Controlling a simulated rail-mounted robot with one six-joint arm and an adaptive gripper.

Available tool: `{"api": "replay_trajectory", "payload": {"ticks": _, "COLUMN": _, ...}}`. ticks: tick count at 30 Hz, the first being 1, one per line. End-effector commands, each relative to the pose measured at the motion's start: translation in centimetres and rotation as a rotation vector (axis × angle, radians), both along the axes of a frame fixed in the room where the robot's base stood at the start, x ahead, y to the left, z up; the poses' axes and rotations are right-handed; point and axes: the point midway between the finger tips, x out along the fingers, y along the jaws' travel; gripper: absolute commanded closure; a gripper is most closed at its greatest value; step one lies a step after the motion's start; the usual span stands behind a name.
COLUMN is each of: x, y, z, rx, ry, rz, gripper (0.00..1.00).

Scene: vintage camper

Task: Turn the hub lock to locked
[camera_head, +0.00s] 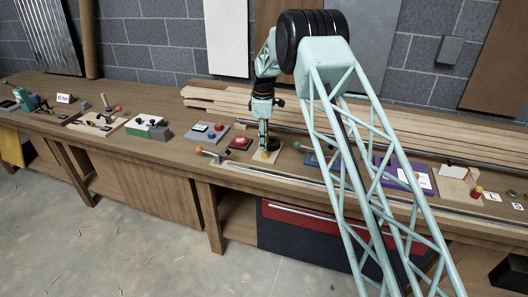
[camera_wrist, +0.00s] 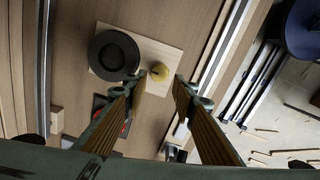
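In the wrist view my gripper (camera_wrist: 160,80) is open. Its two fingers lie on either side of the yellow knob, with the left fingertip close to the hub's edge. I cannot tell whether they touch the knob. No lock marking is legible.
On the bench, a panel with a red button (camera_head: 240,142) and a grey panel (camera_head: 207,132) are left of the board. An orange-knobbed lever (camera_head: 200,150) is in front. A metal rail (camera_head: 300,182) runs along the front edge. Stacked planks (camera_head: 215,97) lie behind.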

Motion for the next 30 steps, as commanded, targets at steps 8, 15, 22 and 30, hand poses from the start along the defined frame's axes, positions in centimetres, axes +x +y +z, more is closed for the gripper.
{"api": "replay_trajectory", "payload": {"ticks": 8, "x": 0.2, "y": 0.0, "z": -3.4, "rx": 0.000, "ry": 0.001, "rz": 0.000, "gripper": 0.75}}
{"api": "replay_trajectory", "payload": {"ticks": 15, "x": 0.3, "y": 0.0, "z": -4.9, "rx": 0.000, "ry": 0.000, "rz": 0.000, "gripper": 0.75}}
{"api": "replay_trajectory", "payload": {"ticks": 22, "x": 0.3, "y": 0.0, "z": -5.2, "rx": 0.000, "ry": -0.001, "rz": 0.000, "gripper": 0.75}}
{"api": "replay_trajectory", "payload": {"ticks": 30, "x": 0.3, "y": 0.0, "z": -5.1, "rx": 0.000, "ry": -0.001, "rz": 0.000, "gripper": 0.85}}
